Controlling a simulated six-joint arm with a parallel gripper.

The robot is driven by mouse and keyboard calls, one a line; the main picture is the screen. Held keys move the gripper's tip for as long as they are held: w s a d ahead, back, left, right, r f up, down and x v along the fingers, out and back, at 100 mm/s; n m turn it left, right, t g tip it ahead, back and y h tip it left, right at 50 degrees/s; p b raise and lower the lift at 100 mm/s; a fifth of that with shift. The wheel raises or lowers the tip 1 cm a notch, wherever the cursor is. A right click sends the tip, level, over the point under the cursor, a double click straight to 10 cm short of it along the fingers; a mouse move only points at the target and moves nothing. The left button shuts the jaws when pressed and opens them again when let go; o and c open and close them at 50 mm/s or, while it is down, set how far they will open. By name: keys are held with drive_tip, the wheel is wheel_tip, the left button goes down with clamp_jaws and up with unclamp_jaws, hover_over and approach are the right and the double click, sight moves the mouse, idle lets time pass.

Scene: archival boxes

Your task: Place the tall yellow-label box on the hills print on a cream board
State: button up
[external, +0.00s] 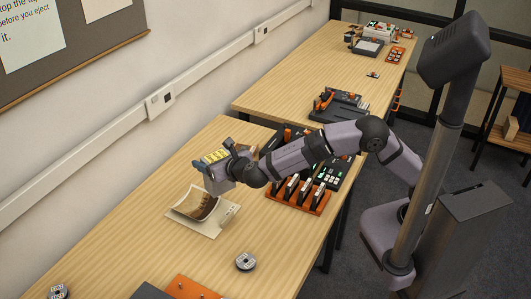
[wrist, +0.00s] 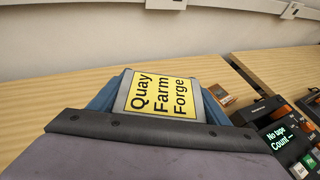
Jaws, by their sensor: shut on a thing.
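The tall grey box with a yellow label (external: 215,156) is in my gripper (external: 219,168). The hills print (external: 198,203) is a curled brownish picture on a cream board (external: 213,226) on the near table. The box is upright, over or just behind the back right part of the print. I cannot tell whether its hidden bottom touches the print.
An orange rack (external: 297,197) with several upright cases and a dark device (external: 333,174) stand right of the board, under my arm. A round reel (external: 246,261) lies in front. An orange tray (external: 190,289) is at the front edge. The table left of the board is clear.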

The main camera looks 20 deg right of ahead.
wheel_tip(320, 180, down, 10)
drive_tip(key=shift+s+a+y+p, duration=0.15)
drive_tip(key=shift+a+y+p, duration=0.15)
idle(0.7)
drive_tip(key=shift+f, duration=0.15)
drive_tip(key=shift+f, duration=0.15)
drive_tip(key=o, duration=1.3)
drive_tip(key=shift+o, duration=0.2)
